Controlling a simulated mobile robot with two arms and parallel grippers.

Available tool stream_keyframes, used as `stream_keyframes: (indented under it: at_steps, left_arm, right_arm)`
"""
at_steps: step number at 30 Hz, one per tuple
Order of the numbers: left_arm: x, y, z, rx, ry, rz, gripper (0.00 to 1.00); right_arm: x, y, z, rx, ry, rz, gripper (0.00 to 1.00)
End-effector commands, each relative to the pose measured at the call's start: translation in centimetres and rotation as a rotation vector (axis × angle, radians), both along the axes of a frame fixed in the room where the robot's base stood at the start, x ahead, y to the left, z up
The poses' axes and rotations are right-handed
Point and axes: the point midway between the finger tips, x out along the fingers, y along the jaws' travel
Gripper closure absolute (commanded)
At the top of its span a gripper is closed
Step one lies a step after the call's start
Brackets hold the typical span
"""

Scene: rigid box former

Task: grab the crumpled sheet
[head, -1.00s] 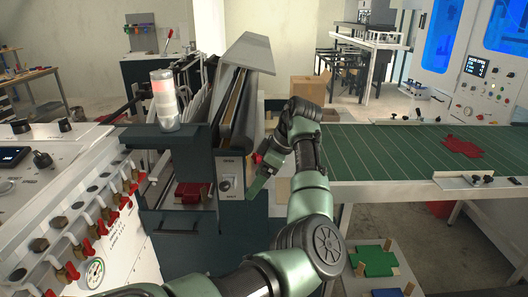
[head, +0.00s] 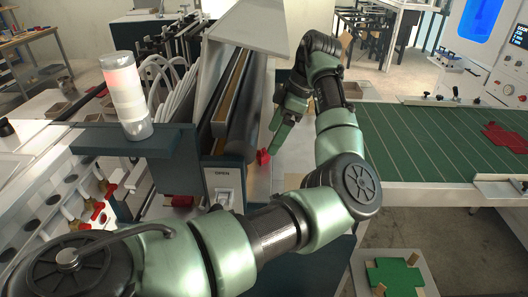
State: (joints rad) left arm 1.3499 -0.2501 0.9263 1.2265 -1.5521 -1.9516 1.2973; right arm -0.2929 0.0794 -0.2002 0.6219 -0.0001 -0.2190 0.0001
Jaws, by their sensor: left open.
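A small crumpled red piece (head: 262,157), which looks like the crumpled sheet, sits beside the dark rollers (head: 240,115) of the machine in the middle of the head view. My left gripper (head: 272,141) is open and points down just above and to the right of it. The jaws look empty, and I cannot tell whether a finger touches the red piece. Part of the piece may be hidden by the roller and the gripper. My right gripper is not in view.
A raised grey cover (head: 245,32) stands over the rollers, close to my left arm. A green conveyor (head: 420,145) on the right carries a flat red cross-shaped blank (head: 506,137). A signal lamp (head: 127,95) stands at left. A green blank (head: 393,275) lies low at right.

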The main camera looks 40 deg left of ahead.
Motion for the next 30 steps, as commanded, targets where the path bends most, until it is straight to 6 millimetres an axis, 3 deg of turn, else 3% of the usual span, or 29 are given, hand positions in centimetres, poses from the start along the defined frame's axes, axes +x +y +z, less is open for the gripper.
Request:
stream_keyframes:
  at_steps: [3, 6, 12, 20, 22, 27, 28, 30]
  left_arm:
    - [-0.4, 0.3, -1.1, -0.001, 0.002, 0.0, 0.15]
    - [-0.8, 0.6, -2.3, -0.002, 0.004, 0.0, 0.15]
    - [-1.5, 1.4, -4.9, 0.0, 0.002, -0.001, 0.15]
    - [-1.5, 1.5, -5.5, 0.0, 0.0, -0.001, 0.15]
    - [-1.5, 1.5, -5.4, 0.0, 0.0, -0.001, 0.26]
    - [-1.5, 1.5, -5.4, 0.0, 0.0, -0.001, 0.73]
    - [-1.5, 1.5, -5.4, 0.0, 0.0, -0.001, 0.78]
    - [-1.5, 1.5, -5.4, 0.0, 0.0, -0.001, 0.78]
  right_arm:
    - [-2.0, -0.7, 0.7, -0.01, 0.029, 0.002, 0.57]
    - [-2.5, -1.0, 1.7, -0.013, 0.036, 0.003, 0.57]
    - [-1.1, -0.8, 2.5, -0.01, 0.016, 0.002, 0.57]
    - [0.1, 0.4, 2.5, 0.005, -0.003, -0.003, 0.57]
    - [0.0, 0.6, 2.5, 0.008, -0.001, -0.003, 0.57]
    - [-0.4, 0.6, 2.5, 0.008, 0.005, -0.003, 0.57]
    - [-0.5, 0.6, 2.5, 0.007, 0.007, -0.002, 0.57]
    - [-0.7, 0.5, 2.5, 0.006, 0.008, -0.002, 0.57]
